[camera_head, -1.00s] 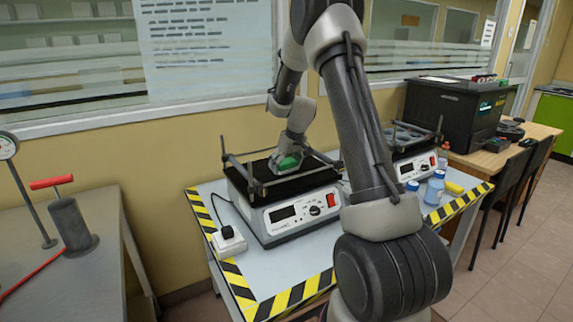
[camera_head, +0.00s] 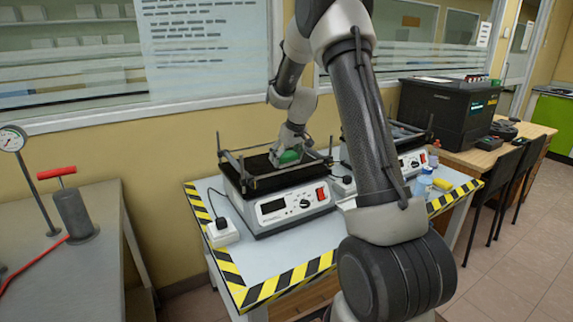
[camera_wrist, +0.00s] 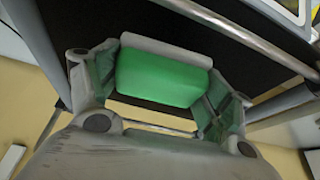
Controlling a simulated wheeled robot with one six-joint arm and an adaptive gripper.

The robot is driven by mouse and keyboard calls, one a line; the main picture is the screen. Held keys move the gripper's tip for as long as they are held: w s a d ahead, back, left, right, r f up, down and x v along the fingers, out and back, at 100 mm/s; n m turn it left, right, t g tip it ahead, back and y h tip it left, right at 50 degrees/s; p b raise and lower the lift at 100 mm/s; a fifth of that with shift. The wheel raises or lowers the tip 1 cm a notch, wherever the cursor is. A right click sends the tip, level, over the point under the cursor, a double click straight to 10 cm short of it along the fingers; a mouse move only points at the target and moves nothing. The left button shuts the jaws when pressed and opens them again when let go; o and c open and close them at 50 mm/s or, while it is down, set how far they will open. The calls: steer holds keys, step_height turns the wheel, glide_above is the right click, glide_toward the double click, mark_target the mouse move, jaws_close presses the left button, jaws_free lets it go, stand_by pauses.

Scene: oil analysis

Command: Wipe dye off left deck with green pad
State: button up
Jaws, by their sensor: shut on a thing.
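The left shaker (camera_head: 270,208) stands on the table, with a black deck (camera_head: 262,182) framed by metal bars. My gripper (camera_head: 293,147) is over this deck, shut on the green pad (camera_head: 289,156). In the wrist view the green pad (camera_wrist: 160,77) sits between the two fingers, with a grey strip along its upper edge. The dark deck (camera_wrist: 205,35) shows behind the pad. I cannot tell whether the pad touches the deck. No dye is discernible on the visible part of the deck.
A second shaker (camera_head: 412,160) stands to the right, partly behind my arm. A blue-labelled bottle (camera_head: 424,184) and a yellow item (camera_head: 467,188) are near it. Metal bars (camera_head: 222,150) stand around the deck.

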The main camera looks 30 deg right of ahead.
steer(key=shift+r, duration=2.5)
